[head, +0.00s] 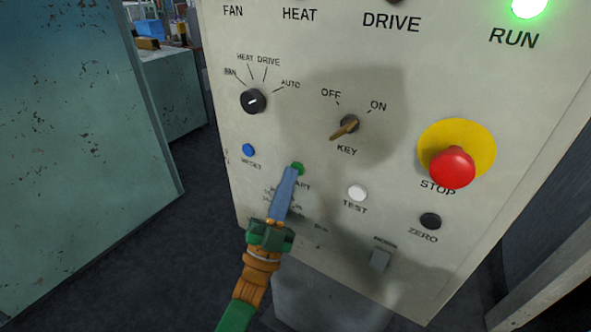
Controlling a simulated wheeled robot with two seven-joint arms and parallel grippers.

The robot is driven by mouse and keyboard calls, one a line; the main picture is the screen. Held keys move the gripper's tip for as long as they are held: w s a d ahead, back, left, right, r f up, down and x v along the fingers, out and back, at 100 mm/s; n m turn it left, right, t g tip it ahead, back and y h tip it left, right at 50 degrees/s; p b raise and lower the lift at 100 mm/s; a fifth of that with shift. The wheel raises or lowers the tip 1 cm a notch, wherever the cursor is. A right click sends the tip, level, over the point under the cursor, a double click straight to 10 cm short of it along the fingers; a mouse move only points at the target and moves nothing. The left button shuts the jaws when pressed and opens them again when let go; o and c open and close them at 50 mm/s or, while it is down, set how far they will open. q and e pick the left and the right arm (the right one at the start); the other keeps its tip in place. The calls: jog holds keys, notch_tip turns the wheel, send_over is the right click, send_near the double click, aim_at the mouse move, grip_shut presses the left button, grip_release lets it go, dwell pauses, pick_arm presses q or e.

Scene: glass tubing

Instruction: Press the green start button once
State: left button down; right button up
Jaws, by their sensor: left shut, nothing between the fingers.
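The green start button (299,167) is on the lower left of the cream control panel (225,120). My left gripper (291,173) is shut and empty. Its blue fingertips overlap the lower left of the button in the head view and cover part of the START label. I cannot tell whether the tips touch the button or how far it is pushed in. My right gripper is not in view.
Nearby on the panel are a blue button (249,150), a white TEST button (357,192), a key switch (345,127), a selector knob (253,101), a black ZERO button (430,221) and a red STOP mushroom (452,167). The RUN lamp (528,6) glows green.

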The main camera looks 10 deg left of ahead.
pick_arm(q)
jog(key=shift+s, duration=0.1)
jog(key=shift+s+a+p, duration=0.25)
jog(key=shift+s+p, duration=0.2)
jog(key=shift+s, duration=0.2)
jog(key=s, duration=0.1)
jog(key=s+a+p, duration=0.1)
jog(key=s, duration=0.1)
jog(key=s+p, duration=0.1)
jog(key=shift+s+a, duration=0.35)
dwell(0.4)
